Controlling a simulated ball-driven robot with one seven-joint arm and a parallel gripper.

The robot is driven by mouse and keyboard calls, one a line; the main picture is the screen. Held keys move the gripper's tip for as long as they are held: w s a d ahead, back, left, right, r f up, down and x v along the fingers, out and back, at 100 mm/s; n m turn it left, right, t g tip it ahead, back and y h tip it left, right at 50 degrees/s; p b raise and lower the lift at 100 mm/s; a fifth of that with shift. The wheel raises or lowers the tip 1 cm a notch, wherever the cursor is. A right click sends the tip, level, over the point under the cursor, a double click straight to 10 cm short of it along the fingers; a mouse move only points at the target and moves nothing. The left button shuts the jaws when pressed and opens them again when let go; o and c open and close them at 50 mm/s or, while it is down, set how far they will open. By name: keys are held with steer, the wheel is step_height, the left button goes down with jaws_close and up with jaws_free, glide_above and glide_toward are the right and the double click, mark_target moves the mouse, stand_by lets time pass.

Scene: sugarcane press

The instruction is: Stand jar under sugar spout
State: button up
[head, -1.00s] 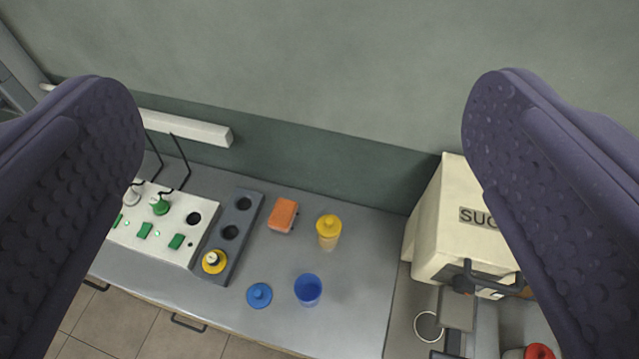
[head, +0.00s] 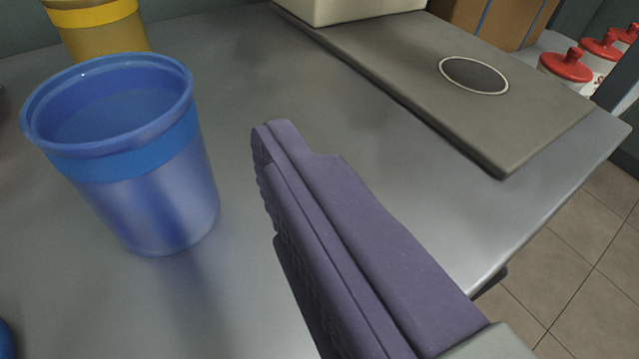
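An open, translucent blue jar (head: 165,205) with a blue rim stands upright on the grey counter at the left. Only one purple finger of my gripper (head: 275,145) is in view, to the right of the jar, its ridged pad facing left. There is a clear gap between this finger and the jar; the other finger is out of view. Nothing lies against the visible pad, so my gripper looks open. A grey plate (head: 430,100) at the back right bears a dark disc with a pale ring (head: 473,75). The sugar spout itself is not in view.
A yellow-banded jar (head: 100,30) stands just behind the blue jar. A cream housing (head: 350,8) is cut off at the top. Red-lidded jars (head: 567,68) and a brown box (head: 490,22) stand at the far right.

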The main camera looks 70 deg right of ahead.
mark_target(104, 141)
steer(key=shift+s+f, duration=0.1)
steer(key=shift+s, duration=0.15)
steer(key=b+x, duration=0.2)
steer(key=x, duration=0.5)
steer(key=shift+w+b, duration=0.25)
steer(key=shift+b, duration=0.1)
steer(key=shift+w+d+r, duration=0.2)
steer(key=shift+w+d, duration=0.1)
steer(key=c, duration=1.9)
steer(key=shift+o, duration=0.2)
steer(key=shift+r, duration=0.15)
